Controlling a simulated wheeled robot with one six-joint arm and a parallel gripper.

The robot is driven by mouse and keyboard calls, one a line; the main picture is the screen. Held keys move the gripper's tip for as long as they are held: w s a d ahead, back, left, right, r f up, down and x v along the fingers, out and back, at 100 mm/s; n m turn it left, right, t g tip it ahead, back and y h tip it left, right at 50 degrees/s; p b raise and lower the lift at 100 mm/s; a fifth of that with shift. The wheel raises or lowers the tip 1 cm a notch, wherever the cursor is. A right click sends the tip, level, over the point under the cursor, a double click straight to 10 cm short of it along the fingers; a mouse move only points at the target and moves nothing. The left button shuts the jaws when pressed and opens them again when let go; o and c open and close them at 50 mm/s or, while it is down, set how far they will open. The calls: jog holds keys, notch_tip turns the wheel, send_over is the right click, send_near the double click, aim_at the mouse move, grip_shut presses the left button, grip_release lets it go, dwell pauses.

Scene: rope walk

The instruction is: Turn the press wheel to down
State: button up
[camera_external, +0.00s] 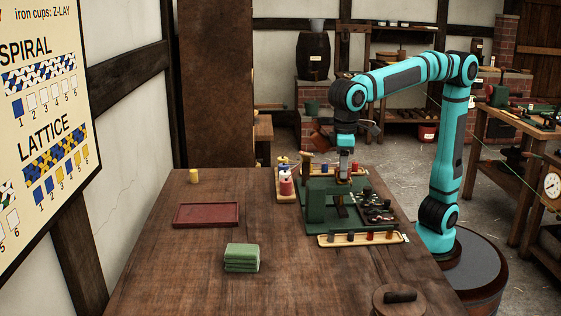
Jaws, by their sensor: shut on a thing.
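The green press (316,204) stands at the right side of the wooden table, on a green base with small dark metal parts. My gripper (344,178) points straight down at the top of the press, just right of its tall green block. It is shut on a part there, which I take to be the press wheel. The fingers and the green frame hide most of the wheel, so its turn position cannot be read.
A tray of small spools (361,239) lies in front of the press. A red tray (206,215) and folded green cloths (242,257) lie left. A round wooden piece (400,303) is at the front right. The table's left front is clear.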

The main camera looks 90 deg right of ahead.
jog(key=shift+r, duration=0.1)
jog(key=o, duration=1)
notch_tip(320, 180, up, 17)
jog(key=shift+r, duration=0.15)
jog(key=s+d+f+n+t+y, duration=0.1)
jog(key=s+d+t, duration=0.3)
jog(key=d, duration=0.5)
jog(key=s+d+t+y, duration=0.1)
jog(key=d+t, duration=0.4)
jog(key=d, duration=0.3)
jog(key=s+d+f+t, duration=0.1)
jog(key=s+d+t, duration=0.1)
jog(key=s+d, duration=0.1)
jog(key=s+d+f+t+h, duration=0.1)
jog(key=s+d+t, duration=0.2)
jog(key=s+d, duration=0.1)
jog(key=s+d+f+n+t+h, duration=0.1)
jog(key=s+d+t, duration=0.2)
jog(key=s+d, duration=0.1)
jog(key=shift+s+d+f, duration=0.1)
jog(key=shift+s+d, duration=0.15)
jog(key=shift+s, duration=0.45)
